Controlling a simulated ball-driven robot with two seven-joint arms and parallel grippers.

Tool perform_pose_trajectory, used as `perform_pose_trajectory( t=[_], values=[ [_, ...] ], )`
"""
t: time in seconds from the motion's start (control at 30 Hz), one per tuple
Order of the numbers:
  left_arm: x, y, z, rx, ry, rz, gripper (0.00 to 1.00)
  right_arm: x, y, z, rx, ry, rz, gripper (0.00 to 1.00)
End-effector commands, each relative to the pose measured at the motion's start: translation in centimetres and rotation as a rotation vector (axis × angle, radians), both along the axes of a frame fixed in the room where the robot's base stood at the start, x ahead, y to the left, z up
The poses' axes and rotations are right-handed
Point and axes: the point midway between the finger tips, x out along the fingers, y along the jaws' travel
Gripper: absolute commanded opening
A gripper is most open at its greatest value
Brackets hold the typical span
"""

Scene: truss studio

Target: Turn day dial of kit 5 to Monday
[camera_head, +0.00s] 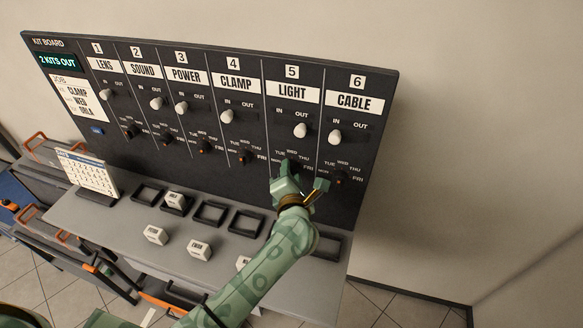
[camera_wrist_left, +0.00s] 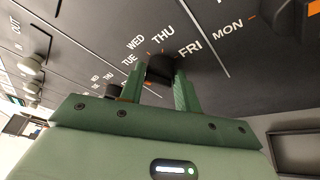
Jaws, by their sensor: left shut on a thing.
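The day dial of kit 5 (camera_wrist_left: 160,66) is a dark knob on the black board (camera_head: 235,75), under the LIGHT label (camera_head: 292,94). My left gripper (camera_head: 298,178) is at this dial, its two green fingers on either side of the knob and shut on it. In the left wrist view TUE, WED, THU and FRI show around the knob; its MON label is hidden. An orange mark shows by the left finger; I cannot tell which day the dial points to. My right gripper is not in view.
The kit 6 dial (camera_head: 341,178) sits close on the right and the kit 4 dial (camera_head: 245,156) on the left. The white kit 5 switch knob (camera_head: 300,130) is above, at OUT. A grey shelf (camera_head: 120,220) below holds labelled blocks, dark frames and a calendar (camera_head: 88,174).

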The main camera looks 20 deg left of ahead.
Motion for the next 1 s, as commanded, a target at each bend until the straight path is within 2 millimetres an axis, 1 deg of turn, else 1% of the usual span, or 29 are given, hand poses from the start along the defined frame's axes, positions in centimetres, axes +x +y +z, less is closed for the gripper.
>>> perform_pose_trajectory(
  t=[0.03,0.1,0.5,0.73,1.0],
  values=[
    [-0.2,0.0,0.0,-0.045,0.011,0.002,0.1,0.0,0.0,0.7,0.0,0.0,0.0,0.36],
    [-0.2,0.1,0.0,-0.111,0.014,0.002,0.1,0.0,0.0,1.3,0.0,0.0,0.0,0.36],
    [-0.2,0.4,0.2,-0.488,0.025,0.004,0.1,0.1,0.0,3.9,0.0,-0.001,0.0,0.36],
    [-0.2,0.6,0.3,-0.706,0.032,0.003,0.1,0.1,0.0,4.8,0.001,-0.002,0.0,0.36],
    [-0.1,0.8,0.2,-0.934,0.039,0.004,0.1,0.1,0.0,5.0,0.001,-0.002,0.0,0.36]
  ],
)
